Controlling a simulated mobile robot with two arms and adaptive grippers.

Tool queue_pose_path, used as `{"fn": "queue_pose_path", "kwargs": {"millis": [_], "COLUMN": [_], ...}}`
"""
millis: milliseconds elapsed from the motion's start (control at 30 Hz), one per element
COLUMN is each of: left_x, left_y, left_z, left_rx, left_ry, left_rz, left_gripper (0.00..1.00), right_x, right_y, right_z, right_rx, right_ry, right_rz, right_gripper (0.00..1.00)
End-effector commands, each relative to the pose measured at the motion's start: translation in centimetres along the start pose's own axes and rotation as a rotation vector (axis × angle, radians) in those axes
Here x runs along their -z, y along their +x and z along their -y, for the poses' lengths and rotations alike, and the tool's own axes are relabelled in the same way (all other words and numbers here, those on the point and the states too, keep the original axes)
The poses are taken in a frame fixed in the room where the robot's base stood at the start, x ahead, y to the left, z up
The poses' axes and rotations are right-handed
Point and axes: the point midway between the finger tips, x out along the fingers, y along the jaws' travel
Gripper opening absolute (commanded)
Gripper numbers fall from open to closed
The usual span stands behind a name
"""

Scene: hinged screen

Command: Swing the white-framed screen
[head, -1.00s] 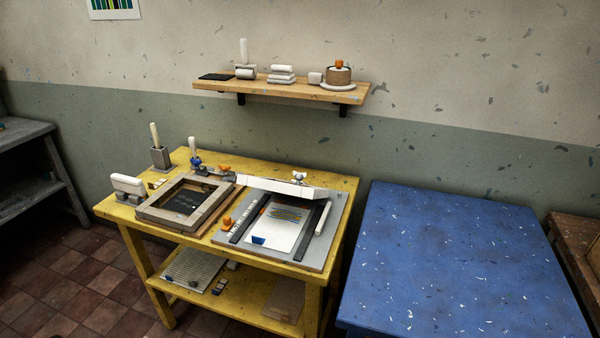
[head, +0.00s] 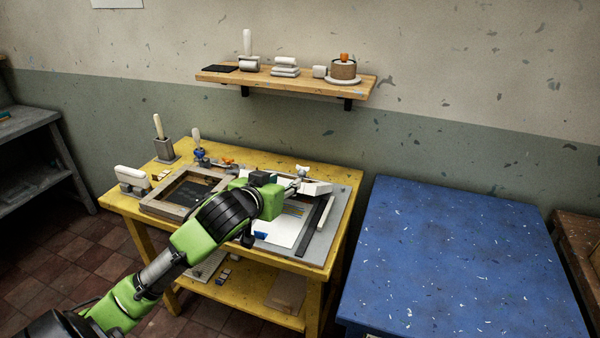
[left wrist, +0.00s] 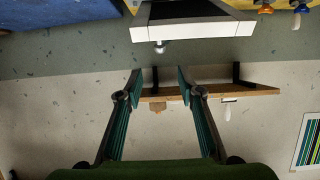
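The white-framed screen (head: 316,188) is at the back of the grey board on the yellow table. It appears raised and seen nearly edge-on, partly hidden by my left arm. A small pale knob (head: 302,170) sits at its upper edge. In the left wrist view the white frame (left wrist: 190,31) is at the top with its silver knob (left wrist: 161,46). My left gripper (head: 290,184) is close to the knob. Its two fingers (left wrist: 160,78) are apart and empty, lined up with the knob but not visibly touching it. My right gripper is not in view.
A grey frame (head: 155,207) lies left on the yellow table (head: 118,204). A white sheet (head: 280,233) lies on the grey board (head: 318,245). A wooden shelf (head: 300,86) with several items hangs above. The blue table (head: 460,260) at right is clear.

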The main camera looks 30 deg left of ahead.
Motion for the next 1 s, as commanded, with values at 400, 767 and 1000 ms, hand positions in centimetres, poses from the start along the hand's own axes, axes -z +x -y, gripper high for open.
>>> {"fn": "queue_pose_path", "kwargs": {"millis": [400, 767, 1000], "left_x": [0.1, 0.0, -0.1], "left_y": [6.6, 11.4, 12.7], "left_z": [0.0, 0.0, 0.0], "left_rx": [0.001, 0.001, 0.0], "left_ry": [-0.001, 0.001, 0.002], "left_rz": [0.003, 0.002, 0.002], "left_gripper": [0.35, 0.35, 0.35], "right_x": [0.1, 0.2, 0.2], "right_y": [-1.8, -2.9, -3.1], "right_z": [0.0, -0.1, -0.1], "right_rx": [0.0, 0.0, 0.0], "right_ry": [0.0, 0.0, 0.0], "right_rz": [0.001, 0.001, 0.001], "right_gripper": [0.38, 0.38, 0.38]}}
